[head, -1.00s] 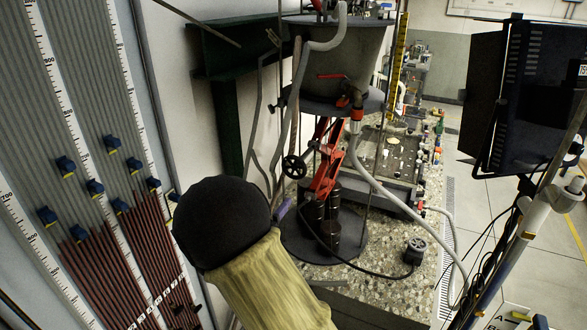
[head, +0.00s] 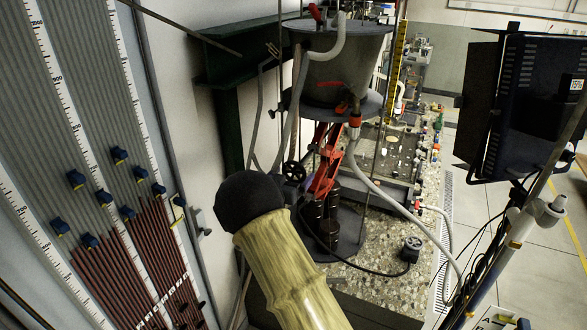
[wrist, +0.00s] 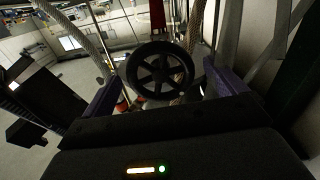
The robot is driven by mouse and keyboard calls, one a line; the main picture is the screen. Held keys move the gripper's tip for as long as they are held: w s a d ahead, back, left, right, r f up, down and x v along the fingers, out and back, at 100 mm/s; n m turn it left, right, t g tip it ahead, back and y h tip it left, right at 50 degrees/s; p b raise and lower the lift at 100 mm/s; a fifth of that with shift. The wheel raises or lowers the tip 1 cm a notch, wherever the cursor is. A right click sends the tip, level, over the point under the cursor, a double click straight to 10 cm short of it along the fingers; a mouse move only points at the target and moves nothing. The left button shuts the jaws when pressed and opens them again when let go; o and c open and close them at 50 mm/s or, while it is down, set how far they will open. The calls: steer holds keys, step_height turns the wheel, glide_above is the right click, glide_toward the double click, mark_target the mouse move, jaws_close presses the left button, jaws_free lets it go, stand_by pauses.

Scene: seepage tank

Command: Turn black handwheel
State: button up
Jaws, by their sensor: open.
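The black handwheel (wrist: 160,70) is a small spoked wheel, seen nearly face-on in the wrist view. In the head view the handwheel (head: 293,171) is at the left of the red frame under the tank. My gripper (wrist: 160,78) is open, with one purple finger left of the wheel and one right of it. A gap shows between each finger and the rim. The wheel appears at or just beyond the fingertips; its exact depth I cannot tell.
The grey tank (head: 340,65) stands above the red frame (head: 325,165), with hoses (head: 385,185) hanging around it. A tube board (head: 95,150) with blue clips is at the left. A dark panel (head: 525,105) on a stand is at the right.

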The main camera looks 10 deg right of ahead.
steer(key=shift+x, duration=0.95)
steer(key=c, duration=1)
steer(key=shift+f+m+b, duration=0.15)
steer(key=shift+m+b, duration=0.15)
steer(key=shift+b, duration=0.4)
